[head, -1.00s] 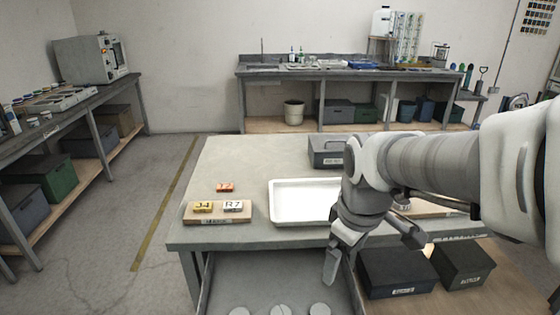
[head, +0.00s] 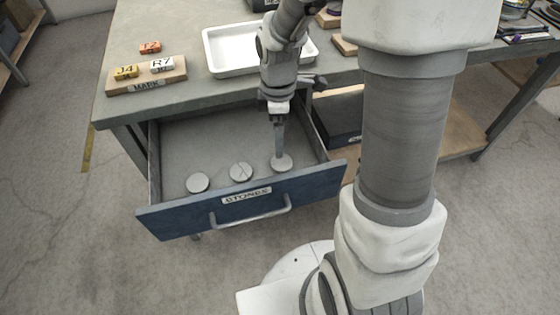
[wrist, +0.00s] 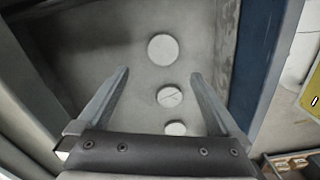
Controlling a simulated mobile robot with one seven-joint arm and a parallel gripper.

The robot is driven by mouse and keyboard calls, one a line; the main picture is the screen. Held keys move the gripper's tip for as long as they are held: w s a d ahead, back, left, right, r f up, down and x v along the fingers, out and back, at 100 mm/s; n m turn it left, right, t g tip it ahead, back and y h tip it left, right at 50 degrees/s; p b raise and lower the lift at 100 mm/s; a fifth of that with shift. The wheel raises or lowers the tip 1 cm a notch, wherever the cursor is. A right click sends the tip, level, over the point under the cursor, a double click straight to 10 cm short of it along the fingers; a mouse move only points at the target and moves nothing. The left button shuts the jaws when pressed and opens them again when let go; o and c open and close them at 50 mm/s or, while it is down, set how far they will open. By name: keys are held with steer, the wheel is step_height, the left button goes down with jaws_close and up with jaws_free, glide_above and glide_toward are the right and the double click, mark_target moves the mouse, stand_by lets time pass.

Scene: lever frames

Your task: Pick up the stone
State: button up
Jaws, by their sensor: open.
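Three flat round grey stones lie in an open drawer with a blue front (head: 180,222) labelled STONES. In the head view they are the left stone (head: 198,183), the middle stone (head: 241,173) with a line across its top, and the right stone (head: 284,163). My gripper (head: 280,150) points down over the right stone. The wrist view shows my gripper (wrist: 159,73) open, its fingers apart and nothing held. The right stone (wrist: 163,48) shows just beyond and between the fingertips. The lined stone (wrist: 170,98) and the left stone (wrist: 175,128) show lower between the fingers.
The drawer's side walls and front rise around the stones. On the table above are a white tray (head: 216,62), a wooden board (head: 172,83) with J4 and R7 tags, and an orange tag (head: 150,47). A dark box (head: 342,118) sits right of the drawer.

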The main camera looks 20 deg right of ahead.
steer(key=b, duration=0.1)
glide_above(280, 162)
steer(key=f, duration=0.4)
steer(key=shift+w+a+f, duration=0.1)
steer(key=shift+w, duration=0.2)
steer(key=f, duration=0.1)
steer(key=f+b, duration=0.1)
steer(key=f, duration=0.1)
steer(key=f+b, duration=0.1)
steer(key=f, duration=0.1)
steer(key=shift+s+f, duration=0.1)
steer(key=shift+s, duration=0.2)
steer(key=c, duration=1.4)
